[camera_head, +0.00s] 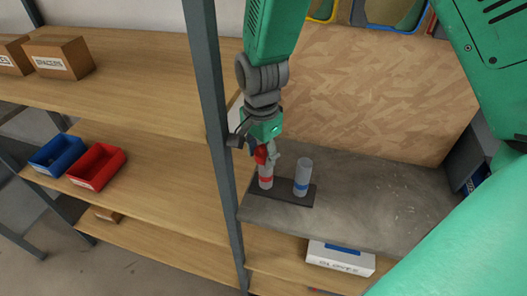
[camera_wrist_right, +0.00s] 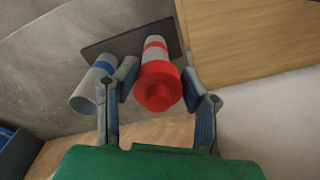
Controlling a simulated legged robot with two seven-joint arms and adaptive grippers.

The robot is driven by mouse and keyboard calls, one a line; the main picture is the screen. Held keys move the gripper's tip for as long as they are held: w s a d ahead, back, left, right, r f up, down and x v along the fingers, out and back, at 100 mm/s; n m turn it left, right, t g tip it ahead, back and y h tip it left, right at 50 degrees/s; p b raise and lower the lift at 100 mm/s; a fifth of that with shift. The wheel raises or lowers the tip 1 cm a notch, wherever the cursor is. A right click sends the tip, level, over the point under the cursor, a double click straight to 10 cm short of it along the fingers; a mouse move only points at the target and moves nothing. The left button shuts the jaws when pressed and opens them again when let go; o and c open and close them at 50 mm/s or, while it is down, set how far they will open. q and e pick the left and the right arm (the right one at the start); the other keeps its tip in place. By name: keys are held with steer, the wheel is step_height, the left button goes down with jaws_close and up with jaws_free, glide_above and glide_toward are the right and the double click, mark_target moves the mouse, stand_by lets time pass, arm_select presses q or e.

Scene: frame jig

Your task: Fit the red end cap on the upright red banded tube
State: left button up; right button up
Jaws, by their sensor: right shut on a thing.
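The red banded tube (camera_head: 266,180) stands upright on a dark base plate (camera_head: 284,197) on the grey worktop. The red end cap (camera_head: 261,154) is at the tube's top, between the fingers of my right gripper (camera_head: 263,152). In the right wrist view the cap (camera_wrist_right: 158,88) covers the end of the red banded tube (camera_wrist_right: 155,52), roughly in line with it. Whether it is fully seated cannot be told. The right gripper (camera_wrist_right: 160,92) has a finger on each side of the cap and is shut on it. My left gripper is not in view.
A blue banded tube (camera_head: 302,177) stands close to the right on the same plate. A grey shelf post (camera_head: 213,110) rises just left. A white gloves box (camera_head: 340,260) sits below the worktop. The worktop's right part is clear.

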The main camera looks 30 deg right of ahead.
steer(key=shift+a, duration=0.2)
steer(key=shift+d+f, duration=0.2)
steer(key=shift+d, duration=0.25)
steer(key=shift+d+f, duration=0.25)
steer(key=shift+d, duration=0.25)
steer(key=o, duration=0.8)
steer(key=shift+a+r, duration=0.15)
steer(key=shift+a, duration=0.5)
steer(key=shift+a+r, duration=0.1)
step_height(320, 180, up, 11)
steer(key=shift+s+f, duration=0.1)
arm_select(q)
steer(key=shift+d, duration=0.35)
arm_select(e)
steer(key=shift+d+r, duration=0.3)
steer(key=shift+r, duration=0.05)
